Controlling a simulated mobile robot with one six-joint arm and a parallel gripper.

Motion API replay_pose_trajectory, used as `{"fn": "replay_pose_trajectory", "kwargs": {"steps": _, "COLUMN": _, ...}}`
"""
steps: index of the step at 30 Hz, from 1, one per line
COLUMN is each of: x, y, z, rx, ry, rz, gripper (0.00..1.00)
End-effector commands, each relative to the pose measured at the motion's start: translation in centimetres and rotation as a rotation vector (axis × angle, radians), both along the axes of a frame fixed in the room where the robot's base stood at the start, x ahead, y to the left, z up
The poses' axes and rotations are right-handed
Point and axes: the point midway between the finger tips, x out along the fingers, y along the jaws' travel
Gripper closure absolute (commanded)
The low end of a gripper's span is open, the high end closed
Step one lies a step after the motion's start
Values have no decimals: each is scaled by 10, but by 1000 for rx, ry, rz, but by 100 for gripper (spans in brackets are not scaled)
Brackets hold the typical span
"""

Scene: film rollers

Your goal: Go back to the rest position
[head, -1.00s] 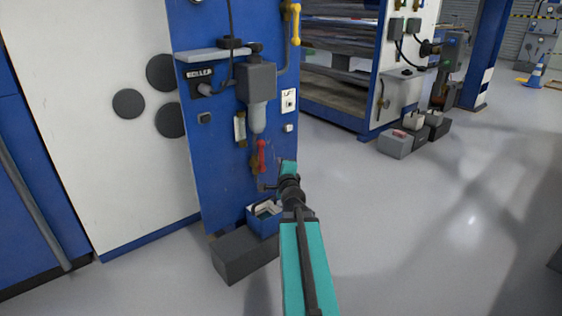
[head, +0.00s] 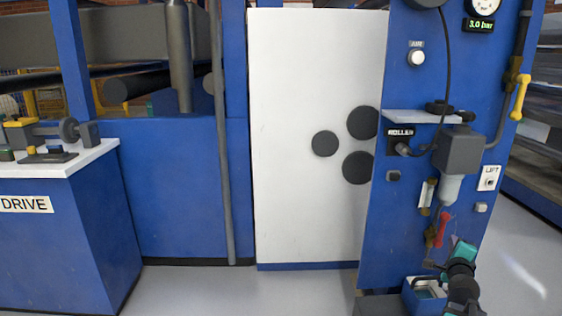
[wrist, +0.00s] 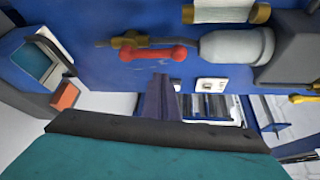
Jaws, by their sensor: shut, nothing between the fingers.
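My gripper (head: 434,264) is in the lower right of the head view, at the end of my teal arm, in front of the blue panel (head: 378,235). In the wrist view its narrow dark fingers (wrist: 158,97) are together with nothing between them. The red-handled valve (head: 442,230) on the panel is just above the gripper in the head view. The valve also shows in the wrist view (wrist: 155,53), apart from the fingers. My forearm is mostly cut off by the bottom edge of the head view.
A blue open box (head: 412,298) stands low by the panel, close to my arm. A grey filter unit (head: 460,150) and a yellow valve handle (head: 520,97) stick out from the panel. A white-topped DRIVE cabinet (head: 60,235) stands at left. Grey floor is open between.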

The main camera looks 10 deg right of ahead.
Motion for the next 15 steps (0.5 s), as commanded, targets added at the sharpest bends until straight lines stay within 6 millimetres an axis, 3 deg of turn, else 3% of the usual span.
{"fn": "replay_pose_trajectory", "kwargs": {"steps": 4, "x": 17, "y": 29, "z": 7, "rx": 18, "ry": 25, "rz": 44, "gripper": 100}}
{"fn": "replay_pose_trajectory", "kwargs": {"steps": 15, "x": 49, "y": 108, "z": -10, "rx": 60, "ry": 115, "rz": 154, "gripper": 100}}
